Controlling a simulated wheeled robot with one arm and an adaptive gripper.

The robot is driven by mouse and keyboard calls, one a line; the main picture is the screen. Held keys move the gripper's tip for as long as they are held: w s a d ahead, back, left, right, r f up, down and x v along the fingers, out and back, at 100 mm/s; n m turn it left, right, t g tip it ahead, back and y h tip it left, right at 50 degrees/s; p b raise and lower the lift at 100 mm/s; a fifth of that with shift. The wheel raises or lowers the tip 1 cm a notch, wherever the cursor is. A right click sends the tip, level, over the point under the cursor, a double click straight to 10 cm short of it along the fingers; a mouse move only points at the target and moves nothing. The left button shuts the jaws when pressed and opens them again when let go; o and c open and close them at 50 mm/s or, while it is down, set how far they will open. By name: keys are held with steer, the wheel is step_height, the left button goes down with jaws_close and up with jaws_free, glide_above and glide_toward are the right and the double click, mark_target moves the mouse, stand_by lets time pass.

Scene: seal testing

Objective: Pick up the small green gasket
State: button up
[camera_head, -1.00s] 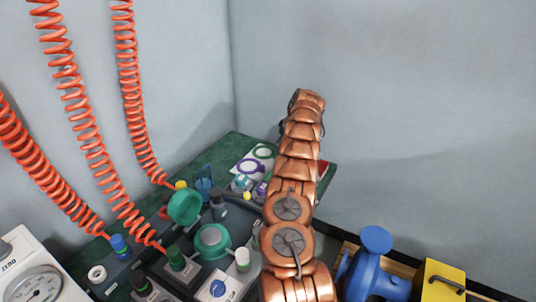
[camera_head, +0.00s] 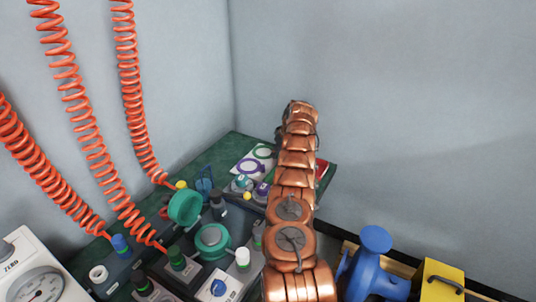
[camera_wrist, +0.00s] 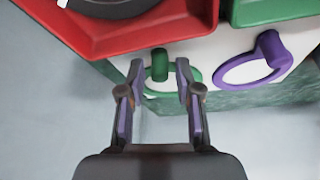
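The small green gasket is a thin green ring lying flat on a white card; in the head view the ring (camera_head: 263,151) is at the card's far side. In the wrist view its upright green tab (camera_wrist: 160,66) stands between my fingertips. My gripper (camera_wrist: 160,68) is open, with a visible gap on each side of the tab. The near part of the ring shows behind and between the fingers; the rest is partly hidden by them. In the head view my arm hides the gripper.
A purple ring with a tab (camera_wrist: 252,68) lies beside the green one on the card. A red tray (camera_wrist: 135,38) and a green tray (camera_wrist: 268,10) border the card in the wrist view. Several fixtures, including a teal ring (camera_head: 185,207), crowd the bench.

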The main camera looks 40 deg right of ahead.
jaws_close()
